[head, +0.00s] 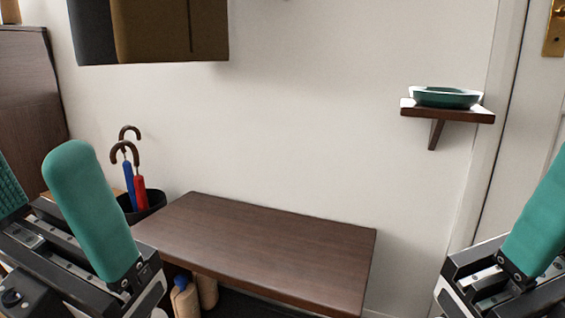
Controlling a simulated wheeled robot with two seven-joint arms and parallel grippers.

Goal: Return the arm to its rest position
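My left gripper (35,172) is at the lower left of the head view, with its two green fingers apart and nothing between them. Its far-left finger is cut by the picture's edge. My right gripper (540,225) is at the lower right edge. Only one of its green fingers shows, so its opening is out of the picture. Both grippers are in front of the bench, one on each side, and neither is seen touching anything.
A dark wooden bench (265,245) with a bare top stands against the wall. Umbrellas (130,180) stand in a black bin (153,203). A wall shelf (445,112) holds a green dish (445,98). A dark cabinet (150,32) hangs above; a door (535,110) is right.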

